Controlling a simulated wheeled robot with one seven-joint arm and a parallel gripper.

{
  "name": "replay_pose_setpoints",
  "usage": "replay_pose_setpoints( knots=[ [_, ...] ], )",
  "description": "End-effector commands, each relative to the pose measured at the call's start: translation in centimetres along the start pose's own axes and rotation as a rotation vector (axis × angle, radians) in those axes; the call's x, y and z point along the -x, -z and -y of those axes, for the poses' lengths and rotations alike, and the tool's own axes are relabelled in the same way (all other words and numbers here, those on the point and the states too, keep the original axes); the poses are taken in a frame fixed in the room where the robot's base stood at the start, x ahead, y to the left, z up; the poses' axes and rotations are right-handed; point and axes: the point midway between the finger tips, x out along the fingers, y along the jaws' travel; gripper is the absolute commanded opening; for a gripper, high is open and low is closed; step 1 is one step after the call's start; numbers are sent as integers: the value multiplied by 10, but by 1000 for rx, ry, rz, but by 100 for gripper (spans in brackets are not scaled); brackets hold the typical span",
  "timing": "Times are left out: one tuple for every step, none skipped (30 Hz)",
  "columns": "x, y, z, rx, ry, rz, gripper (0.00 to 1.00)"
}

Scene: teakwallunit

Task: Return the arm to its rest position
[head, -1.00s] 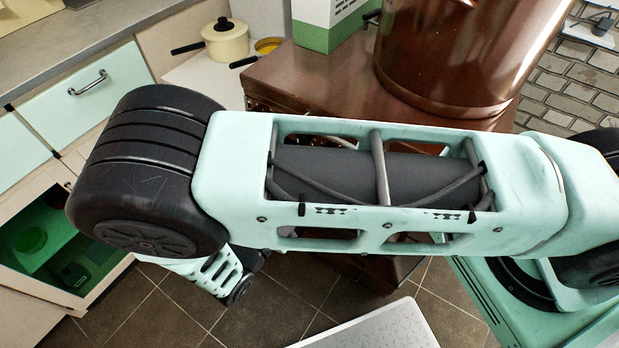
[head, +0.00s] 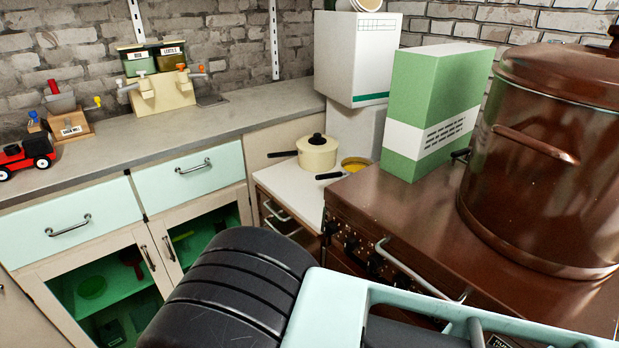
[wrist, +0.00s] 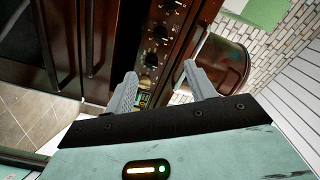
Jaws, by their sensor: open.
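My gripper (wrist: 158,92) shows in the wrist view with its two grey fingers apart and nothing between them. Beyond the fingers is the brown stove front (wrist: 160,45) with its row of knobs; I cannot tell the exact gap. In the head view my arm crosses the bottom of the picture, in front of the stove. My gripper itself is outside the head view.
The brown stove (head: 400,215) carries a large brown pot (head: 550,150) and a green box (head: 435,110). A cream pot (head: 317,153) stands on a white top left of it. A grey counter (head: 230,125) with pale green drawers (head: 190,180) runs along the left.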

Motion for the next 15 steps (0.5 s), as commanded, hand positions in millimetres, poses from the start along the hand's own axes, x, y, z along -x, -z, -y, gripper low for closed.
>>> replay_pose_setpoints(
  knots=[
    [-1, 2, 3, -21, -21, -5, 55],
    [-2, 4, 4, -42, -43, -10, 55],
    [-4, 8, 7, -82, -82, -22, 55],
    [-6, 12, 10, -123, -119, -34, 55],
    [-8, 17, 13, -173, -163, -50, 55],
    [-11, 25, 17, -249, -230, -78, 55],
    [-13, 32, 20, -313, -284, -104, 55],
    [-14, 39, 24, -384, -339, -134, 55],
    [-16, 49, 28, -482, -414, -181, 55],
    [-17, 56, 31, -556, -467, -220, 55],
    [-18, 64, 34, -631, -518, -262, 55],
    [-18, 74, 38, -730, -582, -321, 55],
    [-18, 81, 42, -806, -628, -370, 55],
    [-17, 88, 45, -882, -672, -420, 55],
    [-16, 98, 50, -981, -725, -491, 55]
  ],
)
